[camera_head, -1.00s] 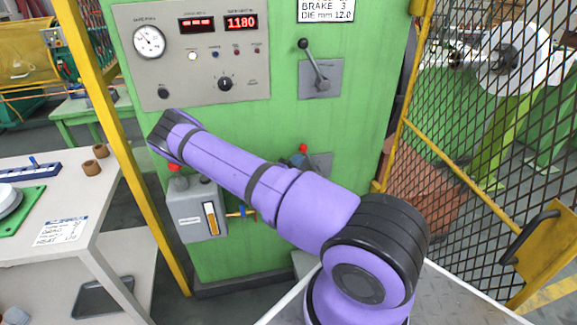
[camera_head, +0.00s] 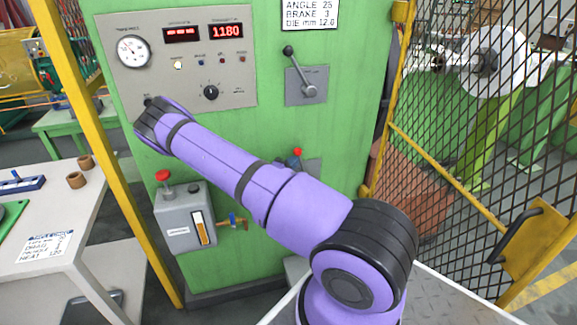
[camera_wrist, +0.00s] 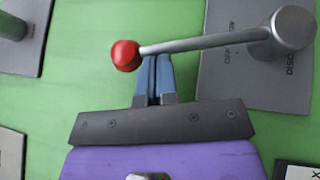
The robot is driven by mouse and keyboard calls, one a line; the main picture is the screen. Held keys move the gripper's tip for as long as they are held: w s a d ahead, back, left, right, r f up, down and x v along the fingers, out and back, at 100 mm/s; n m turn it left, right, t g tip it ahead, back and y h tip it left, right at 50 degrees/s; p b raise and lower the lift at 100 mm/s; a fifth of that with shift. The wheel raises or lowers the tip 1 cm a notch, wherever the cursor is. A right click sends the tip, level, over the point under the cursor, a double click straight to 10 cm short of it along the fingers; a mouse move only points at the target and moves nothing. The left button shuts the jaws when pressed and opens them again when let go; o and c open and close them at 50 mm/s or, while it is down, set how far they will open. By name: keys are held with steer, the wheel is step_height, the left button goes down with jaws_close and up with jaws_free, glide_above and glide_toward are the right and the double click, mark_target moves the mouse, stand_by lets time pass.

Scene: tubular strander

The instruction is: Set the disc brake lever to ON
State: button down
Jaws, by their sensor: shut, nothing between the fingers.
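The disc brake lever has a red ball knob (camera_head: 297,153) and a grey plate (camera_head: 312,167) on the green cabinet; my arm hides most of it in the head view. In the wrist view, the lever's metal rod (camera_wrist: 200,43) runs from the pivot at right to the red knob at left. Its plate (camera_wrist: 240,75) carries lettering with "DISC"; the other words are hard to read. My gripper (camera_wrist: 157,60) is shut and empty, its fingertips right at the rod beside the knob. I cannot tell whether they touch.
A black-knobbed lever (camera_head: 301,75) sits higher on the cabinet, below a sign (camera_head: 310,13). A grey box (camera_head: 185,220) with a red knob is at lower left. A control panel (camera_head: 180,85) is above. A mesh guard (camera_head: 470,130) stands right, a table (camera_head: 85,215) left.

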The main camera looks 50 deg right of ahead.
steer(key=s+d+m+y, duration=0.1)
steer(key=s+d+r+m+y, duration=0.1)
steer(key=d+y, duration=0.1)
steer(key=s+d+m+y, duration=0.1)
steer(key=shift+d+r, duration=0.4)
steer(key=shift+s+d+f+m+y, duration=0.1)
steer(key=shift+s+d+m+y, duration=0.3)
steer(key=shift+d+y, duration=0.3)
steer(key=shift+s+d+f+m+y, duration=0.1)
steer(key=shift+s+d+m+y, duration=0.25)
steer(key=shift+d+y, duration=0.3)
steer(key=shift+s, duration=0.15)
